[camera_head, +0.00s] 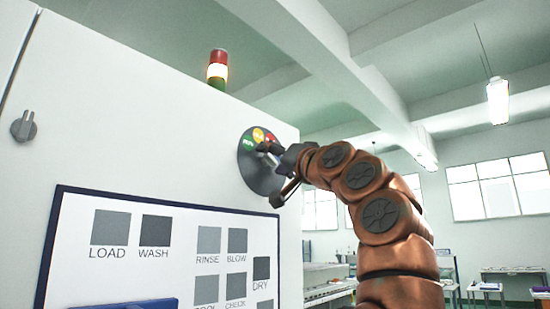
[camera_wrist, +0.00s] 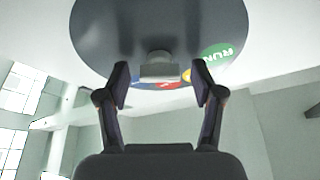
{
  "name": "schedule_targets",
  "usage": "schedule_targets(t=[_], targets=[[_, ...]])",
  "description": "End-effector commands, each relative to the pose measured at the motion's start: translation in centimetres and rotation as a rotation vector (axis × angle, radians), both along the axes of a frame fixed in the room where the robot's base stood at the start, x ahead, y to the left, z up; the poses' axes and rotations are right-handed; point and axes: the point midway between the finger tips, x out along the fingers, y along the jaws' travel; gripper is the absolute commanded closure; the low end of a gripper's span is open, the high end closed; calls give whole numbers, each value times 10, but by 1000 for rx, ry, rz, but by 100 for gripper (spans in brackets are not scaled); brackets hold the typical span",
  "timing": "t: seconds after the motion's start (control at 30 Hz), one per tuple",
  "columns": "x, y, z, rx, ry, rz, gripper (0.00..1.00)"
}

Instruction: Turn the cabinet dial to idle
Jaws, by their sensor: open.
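The cabinet dial is a round dark grey disc (camera_head: 252,172) on the upper right of the white cabinet front. Coloured sectors show on its upper part: green, yellow and red in the head view. The dial disc (camera_wrist: 110,30) fills the top of the wrist view, with a green sector reading RUN and yellow, red and blue patches. A pale grey knob (camera_wrist: 159,68) stands out from its middle. My gripper (camera_wrist: 160,78) is open, with one finger on each side of the knob and visible gaps between. In the head view my gripper (camera_head: 276,160) partly covers the dial.
A panel (camera_head: 180,214) with grey squares labelled LOAD, WASH, RINSE, BLOW and others is below left of the dial. A grey latch (camera_head: 24,126) is at the far left. A red, white and green signal lamp (camera_head: 217,68) stands above the cabinet. Benches (camera_head: 500,285) stand far right.

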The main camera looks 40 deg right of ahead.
Motion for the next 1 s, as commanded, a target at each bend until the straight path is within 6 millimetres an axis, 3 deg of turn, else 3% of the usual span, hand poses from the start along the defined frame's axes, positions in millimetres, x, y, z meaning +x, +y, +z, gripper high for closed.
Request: schedule_targets(t=[0.07, 0.6, 1.0], targets=[[0, 0, 0, 0, 0, 0, 36], [-1, 0, 0, 0, 0, -1, 93], [-1, 0, 1, 14, 4, 1, 94]])
